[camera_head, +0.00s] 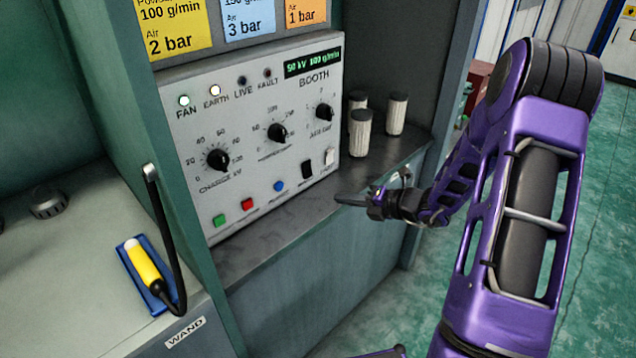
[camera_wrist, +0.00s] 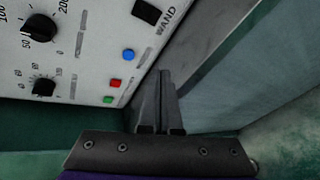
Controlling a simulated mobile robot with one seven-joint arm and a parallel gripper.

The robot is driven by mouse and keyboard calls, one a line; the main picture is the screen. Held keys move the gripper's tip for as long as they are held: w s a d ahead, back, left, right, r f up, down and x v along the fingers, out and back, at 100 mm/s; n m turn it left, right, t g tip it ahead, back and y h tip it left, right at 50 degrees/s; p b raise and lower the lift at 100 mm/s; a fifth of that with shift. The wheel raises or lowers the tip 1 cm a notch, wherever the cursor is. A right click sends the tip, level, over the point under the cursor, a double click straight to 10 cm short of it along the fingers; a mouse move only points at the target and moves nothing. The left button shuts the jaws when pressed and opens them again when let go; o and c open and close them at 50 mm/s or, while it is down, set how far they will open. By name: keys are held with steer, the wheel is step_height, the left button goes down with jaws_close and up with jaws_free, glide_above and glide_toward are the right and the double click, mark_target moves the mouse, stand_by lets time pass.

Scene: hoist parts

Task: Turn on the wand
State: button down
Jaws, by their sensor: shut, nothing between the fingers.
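The booth control panel (camera_head: 250,130) is a light grey box with a black rocker switch (camera_head: 307,169) on its lower right. In the wrist view the rocker (camera_wrist: 146,12) has the label WAND beside it. The FAN lamp (camera_head: 184,100) and the EARTH lamp (camera_head: 215,90) are lit; the LIVE lamp (camera_head: 242,81) looks dark. The yellow wand (camera_head: 145,262) lies in a blue holder at the left, above a WAND label. My gripper (camera_head: 338,199) is shut and empty, just in front of the ledge, below and right of the rocker. It also shows in the wrist view (camera_wrist: 163,74).
A white rocker (camera_head: 329,157) sits right of the black one. Green (camera_head: 219,220), red (camera_head: 247,205) and blue (camera_head: 279,187) buttons line the panel's lower edge. Pale ribbed cylinders (camera_head: 360,133) stand on the ledge (camera_head: 300,215) right of the panel.

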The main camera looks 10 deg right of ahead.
mark_target(309, 175)
steer(key=d+m+t, duration=0.1)
steer(key=m, duration=0.1)
steer(key=d+m+t, duration=0.1)
steer(key=m, duration=0.1)
steer(key=d+m+t, duration=0.1)
steer(key=m+t, duration=0.1)
steer(key=shift+b, duration=0.4)
steer(key=shift+a, duration=0.1)
steer(key=b+x, duration=0.2)
steer(key=x, duration=1.2)
steer(key=shift+f, duration=0.1)
